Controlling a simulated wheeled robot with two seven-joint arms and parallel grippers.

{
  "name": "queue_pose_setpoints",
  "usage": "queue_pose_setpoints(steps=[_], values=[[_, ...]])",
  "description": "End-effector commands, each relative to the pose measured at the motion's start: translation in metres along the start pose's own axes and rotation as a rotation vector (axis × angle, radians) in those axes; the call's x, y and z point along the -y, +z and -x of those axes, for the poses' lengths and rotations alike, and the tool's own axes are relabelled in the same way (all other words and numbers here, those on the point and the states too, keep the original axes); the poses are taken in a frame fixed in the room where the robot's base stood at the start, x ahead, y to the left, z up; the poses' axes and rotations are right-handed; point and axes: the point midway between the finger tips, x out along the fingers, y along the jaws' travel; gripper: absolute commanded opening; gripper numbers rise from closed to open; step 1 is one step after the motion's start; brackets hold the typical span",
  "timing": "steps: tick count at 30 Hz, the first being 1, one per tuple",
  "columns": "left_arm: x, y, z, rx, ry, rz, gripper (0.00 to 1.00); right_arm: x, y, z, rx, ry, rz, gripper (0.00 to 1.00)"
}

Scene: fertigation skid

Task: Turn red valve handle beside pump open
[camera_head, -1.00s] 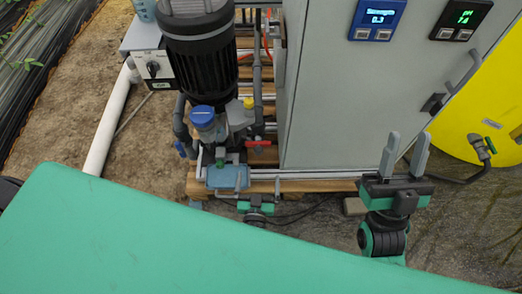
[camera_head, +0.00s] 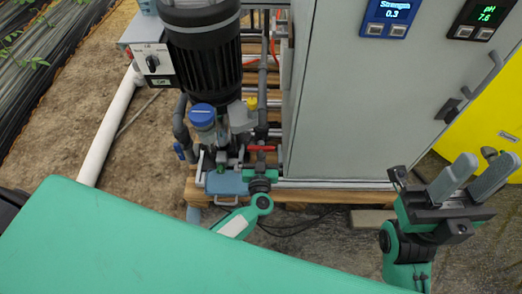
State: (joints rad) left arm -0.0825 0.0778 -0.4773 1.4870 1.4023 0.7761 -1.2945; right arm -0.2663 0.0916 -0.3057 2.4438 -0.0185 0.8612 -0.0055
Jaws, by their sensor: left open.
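The red valve handle (camera_head: 262,148) shows as a short red bar, lying roughly level in the picture, to the right of the pump's lower end. The pump (camera_head: 203,55) has a large black ribbed motor and stands upright to the left of the grey cabinet. My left gripper (camera_head: 260,162) is just in front of the red handle, over the skid's front edge. Its jaws are open; the fingers are small and partly hidden, so I cannot tell whether they touch the handle. My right gripper (camera_head: 486,162) is open and empty at the right, in front of the yellow tank.
The grey cabinet (camera_head: 375,100) stands close to the right of the handle. Pipes and a blue-capped filter (camera_head: 203,115) crowd its left side. A wooden pallet (camera_head: 315,193) lies underneath. A white pipe (camera_head: 110,125) runs along the left. The yellow tank (camera_head: 505,130) is at far right.

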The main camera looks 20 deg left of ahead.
Motion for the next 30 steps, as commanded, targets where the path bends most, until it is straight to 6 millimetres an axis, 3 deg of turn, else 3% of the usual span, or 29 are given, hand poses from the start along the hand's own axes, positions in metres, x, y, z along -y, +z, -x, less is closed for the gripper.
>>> queue_pose_setpoints(steps=[6, 14, 20, 30], values=[[0.0002, -0.0001, -0.0143, -0.001, 0.0, 0.001, 1.0, 0.0002, 0.0001, -0.0006, -0.012, -0.003, 0.0, 0.36], [0.0002, -0.0004, -0.0148, 0.0, 0.0, 0.0, 1.0, 0.0002, 0.0003, -0.0025, -0.014, -0.005, 0.0, 0.36], [0.0002, -0.0003, -0.0145, 0.0, 0.0, 0.0, 0.61, 0.0002, 0.0001, -0.0022, -0.014, -0.004, 0.0, 0.36], [0.0, -0.0011, -0.0141, 0.0, 0.0, 0.035, 0.59, 0.0, -0.0012, -0.004, -0.013, 0.0, 0.0, 0.36]])
